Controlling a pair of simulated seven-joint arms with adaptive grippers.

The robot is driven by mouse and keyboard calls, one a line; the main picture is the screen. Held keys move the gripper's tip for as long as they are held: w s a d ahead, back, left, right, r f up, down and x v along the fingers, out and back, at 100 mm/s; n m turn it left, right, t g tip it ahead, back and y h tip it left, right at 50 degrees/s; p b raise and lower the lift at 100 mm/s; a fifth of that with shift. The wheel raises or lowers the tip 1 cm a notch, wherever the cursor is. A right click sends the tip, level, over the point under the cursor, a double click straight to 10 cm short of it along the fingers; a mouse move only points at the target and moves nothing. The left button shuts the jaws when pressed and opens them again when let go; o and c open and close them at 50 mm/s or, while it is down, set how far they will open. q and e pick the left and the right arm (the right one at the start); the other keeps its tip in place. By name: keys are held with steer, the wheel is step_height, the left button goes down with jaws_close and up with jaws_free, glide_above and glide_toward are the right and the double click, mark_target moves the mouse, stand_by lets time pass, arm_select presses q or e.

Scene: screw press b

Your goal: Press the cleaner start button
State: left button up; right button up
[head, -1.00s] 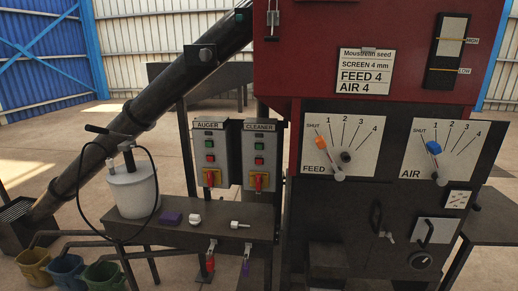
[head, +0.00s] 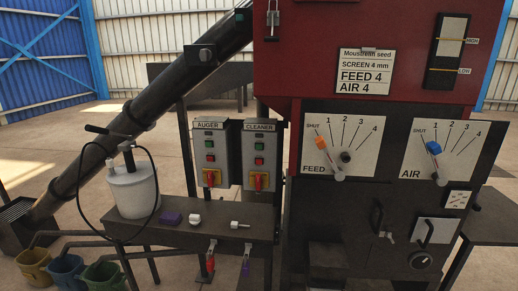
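The cleaner control box (head: 259,155) is a grey box labelled CLEANER, mounted upright above the shelf, to the left of the red machine. On it are a green button (head: 259,147), a red button (head: 259,162) below that, and a red switch on a yellow plate (head: 258,181) at the bottom. The similar auger box (head: 210,155) stands just to its left. Neither of my grippers shows in the head view, and nothing covers the cleaner box.
The FEED panel (head: 318,150) and AIR panel (head: 445,150) are at right. Buckets (head: 66,270) stand on the floor at lower left.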

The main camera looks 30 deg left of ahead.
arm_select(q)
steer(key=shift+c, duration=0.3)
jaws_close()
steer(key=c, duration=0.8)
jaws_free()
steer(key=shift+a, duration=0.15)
